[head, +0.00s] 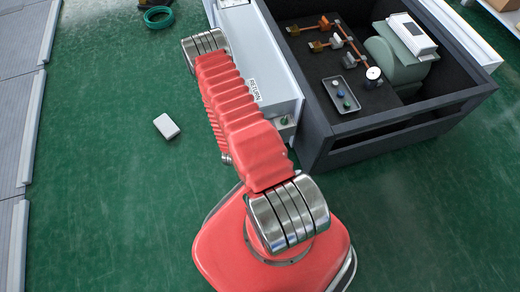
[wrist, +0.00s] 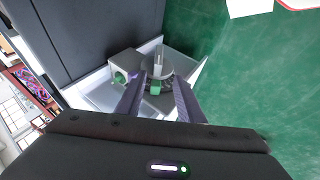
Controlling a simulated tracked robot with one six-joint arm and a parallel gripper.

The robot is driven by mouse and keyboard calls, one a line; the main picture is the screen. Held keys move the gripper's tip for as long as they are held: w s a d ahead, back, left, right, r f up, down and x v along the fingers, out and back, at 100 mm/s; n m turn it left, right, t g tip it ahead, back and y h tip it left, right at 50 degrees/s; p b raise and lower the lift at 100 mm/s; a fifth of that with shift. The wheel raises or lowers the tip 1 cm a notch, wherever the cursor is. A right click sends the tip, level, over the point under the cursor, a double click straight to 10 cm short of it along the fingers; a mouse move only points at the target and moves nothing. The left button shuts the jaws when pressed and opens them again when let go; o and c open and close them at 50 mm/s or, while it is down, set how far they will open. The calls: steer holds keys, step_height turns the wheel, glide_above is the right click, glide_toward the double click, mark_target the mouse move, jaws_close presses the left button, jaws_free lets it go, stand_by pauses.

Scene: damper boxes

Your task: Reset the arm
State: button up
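My red arm crosses the middle of the head view, with its far end beside a light grey cabinet (head: 262,60). My gripper is not visible in that view. In the wrist view my gripper (wrist: 158,88) has its two dark fingers apart, with a clear gap between them. Just beyond the fingertips is a round grey knob (wrist: 158,66) with an upright pale handle and a small green part. A grey block with a green button (wrist: 119,76) stands left of it. I cannot tell whether the fingers touch the knob. No object is clearly held.
A dark open-topped box (head: 320,140) at the right holds a green cylinder (head: 393,62), orange-handled parts and a small tray (head: 341,95). A small white box (head: 166,126) lies on the green floor. A green coil (head: 158,17) is at the top left. Floor left of my arm is mostly clear.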

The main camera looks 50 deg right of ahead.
steer(key=shift+a+r, duration=0.15)
steer(key=shift+r, duration=0.05)
stand_by(0.6)
steer(key=s+a+f+m+g+y, duration=0.25)
steer(key=s+a+y, duration=0.2)
steer(key=a, duration=0.45)
steer(key=w+a+r+y, duration=0.2)
steer(key=w+a+r, duration=0.1)
steer(key=a+r, duration=0.1)
steer(key=w+a+r+n+y, duration=0.1)
steer(key=w+a+r, duration=0.2)
steer(key=r, duration=0.6)
steer(key=w+a+r+n+y, duration=0.1)
steer(key=w+a+r+y, duration=0.15)
steer(key=r, duration=0.75)
steer(key=s+a+r+n+t, duration=0.1)
steer(key=s+a+r+t, duration=0.1)
steer(key=r, duration=1.1)
steer(key=s+a+r+n+t+h, duration=0.1)
steer(key=s+a+r+n+t, duration=0.1)
steer(key=r, duration=1.2)
steer(key=s+a+r+n+t+h, duration=0.1)
steer(key=s+a+r+n+t, duration=0.1)
steer(key=r, duration=1.1)
steer(key=shift+s+a+r+t, duration=0.25)
steer(key=shift+a+r+t, duration=0.25)
steer(key=shift+a, duration=0.75)
